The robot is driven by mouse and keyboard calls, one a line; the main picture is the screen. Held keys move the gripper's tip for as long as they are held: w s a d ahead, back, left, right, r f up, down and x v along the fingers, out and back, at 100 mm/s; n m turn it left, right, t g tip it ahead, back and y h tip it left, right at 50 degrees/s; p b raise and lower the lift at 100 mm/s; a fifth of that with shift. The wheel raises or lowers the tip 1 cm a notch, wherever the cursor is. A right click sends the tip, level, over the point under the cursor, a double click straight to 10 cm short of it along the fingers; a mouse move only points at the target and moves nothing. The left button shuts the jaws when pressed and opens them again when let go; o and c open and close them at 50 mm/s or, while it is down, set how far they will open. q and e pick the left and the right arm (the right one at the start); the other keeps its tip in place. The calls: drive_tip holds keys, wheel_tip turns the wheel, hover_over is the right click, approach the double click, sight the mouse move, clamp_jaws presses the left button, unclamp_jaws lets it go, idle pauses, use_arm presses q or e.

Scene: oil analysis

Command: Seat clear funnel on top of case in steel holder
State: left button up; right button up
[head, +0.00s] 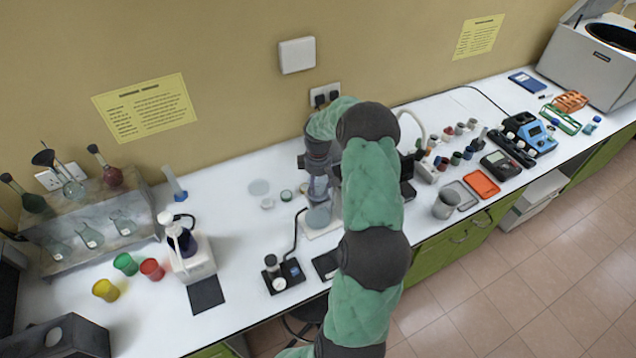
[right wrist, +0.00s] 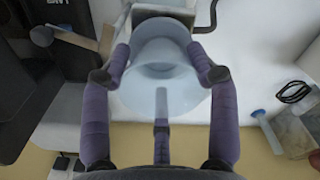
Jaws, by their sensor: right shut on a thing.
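My right gripper (head: 320,176) points down over the bench in the middle of the head view. It is shut on the clear funnel (head: 317,190), a pale translucent piece. My left gripper is not in view.
A small black device (head: 284,276) with a cable stands left of the base. A white dispenser (head: 190,252) and coloured cups (head: 125,263) are further left. A steel mug (head: 446,204) and an orange tray (head: 482,184) lie right.

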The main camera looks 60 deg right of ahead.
drive_tip(key=shift+f, duration=0.25)
idle(0.4)
drive_tip(key=o, duration=1.2)
drive_tip(key=shift+o, duration=0.5)
drive_tip(key=shift+o, duration=0.9)
drive_tip(key=shift+r, duration=0.15)
wheel_tip(320, 180, up, 7)
drive_tip(key=p, duration=0.3)
drive_tip(key=shift+p, duration=0.35)
